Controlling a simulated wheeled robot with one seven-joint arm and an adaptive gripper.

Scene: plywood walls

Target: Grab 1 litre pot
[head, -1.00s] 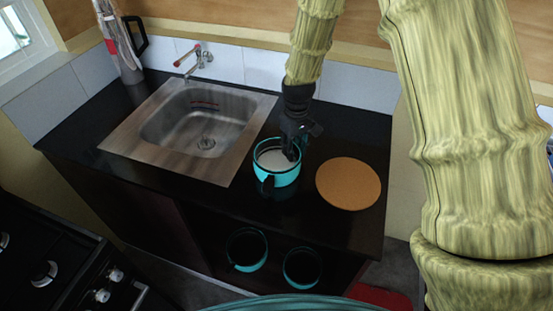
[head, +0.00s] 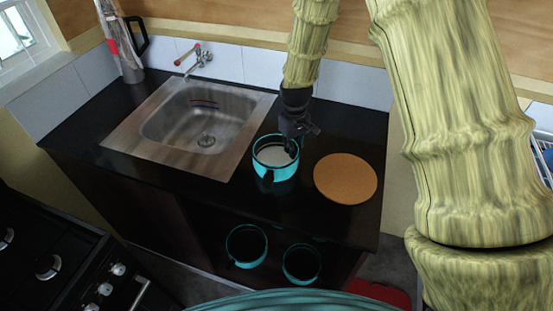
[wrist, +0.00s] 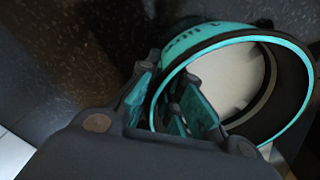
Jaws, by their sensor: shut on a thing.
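A teal pot (head: 274,172) with a pale inside stands on the black counter, between the sink and a round cork mat. It also shows in the wrist view (wrist: 207,42), where dark lettering is on its outer wall. My gripper (head: 292,146) comes down from above at the pot's back right rim. In the wrist view my gripper (wrist: 168,98) has one finger outside the pot's wall and the other inside it, shut on the wall. The pot looks upright. Its far side inside is partly hidden by my gripper.
A round cork mat (head: 346,178) lies on the counter right of the pot. A steel sink (head: 190,125) is to the left. Two more teal pots (head: 247,246) (head: 301,263) sit on a lower shelf. A black stove (head: 60,262) is at the lower left.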

